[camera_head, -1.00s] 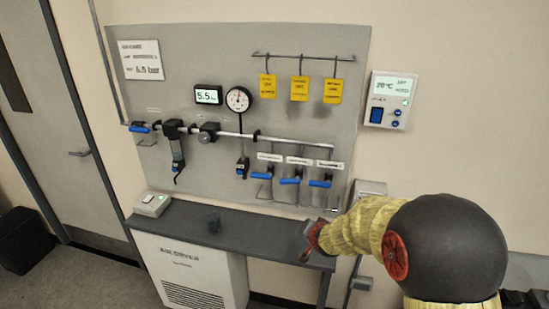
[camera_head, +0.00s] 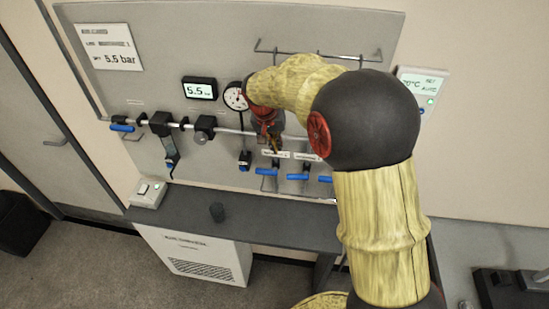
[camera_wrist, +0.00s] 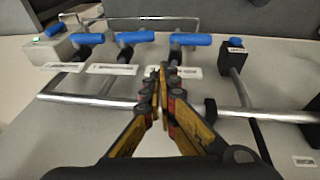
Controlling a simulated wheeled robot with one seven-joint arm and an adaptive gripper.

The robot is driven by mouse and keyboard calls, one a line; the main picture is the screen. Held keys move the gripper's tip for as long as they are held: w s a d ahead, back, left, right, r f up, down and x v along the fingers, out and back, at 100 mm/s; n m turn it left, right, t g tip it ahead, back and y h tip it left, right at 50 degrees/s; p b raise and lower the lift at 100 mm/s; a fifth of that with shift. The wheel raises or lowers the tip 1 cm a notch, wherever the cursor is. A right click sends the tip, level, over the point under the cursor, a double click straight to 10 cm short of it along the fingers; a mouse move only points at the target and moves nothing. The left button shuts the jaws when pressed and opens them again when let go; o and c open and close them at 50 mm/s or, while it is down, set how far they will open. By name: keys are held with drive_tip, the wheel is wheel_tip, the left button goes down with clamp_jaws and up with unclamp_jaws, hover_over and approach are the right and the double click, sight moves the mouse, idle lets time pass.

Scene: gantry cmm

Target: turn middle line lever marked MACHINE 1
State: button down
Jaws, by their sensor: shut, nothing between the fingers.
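Three blue-handled levers hang in a row from the pipe; the middle lever (camera_head: 298,176) has its blue handle lying sideways. In the wrist view, where the panel appears upside down, the middle lever (camera_wrist: 135,37) is also between the other two. Its white label (camera_wrist: 112,69) is too blurred to read. My gripper (camera_head: 275,150) is in front of the panel, above the row's left lever (camera_head: 267,171). In the wrist view my gripper (camera_wrist: 160,74) is shut and empty, its tips in front of the right-hand label (camera_wrist: 182,72). It appears apart from the levers.
The right lever (camera_head: 325,179) is partly behind my arm. The pressure display (camera_head: 199,89) reads 5.5, beside a round gauge (camera_head: 235,97). A wire rail crosses below the levers.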

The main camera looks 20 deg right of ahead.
drive_tip(key=s+g, duration=0.1)
drive_tip(key=s, duration=0.2)
drive_tip(key=p, duration=0.3)
approach(292, 176)
drive_tip(key=x, duration=0.7)
drive_tip(key=shift+w, duration=0.15)
drive_tip(key=shift+r, duration=0.1)
drive_tip(key=shift+b, duration=0.3)
drive_tip(key=shift+a+f+g+h+b, duration=0.1)
drive_tip(key=shift+f+g+h+b, duration=0.2)
drive_tip(key=shift+b, duration=0.3)
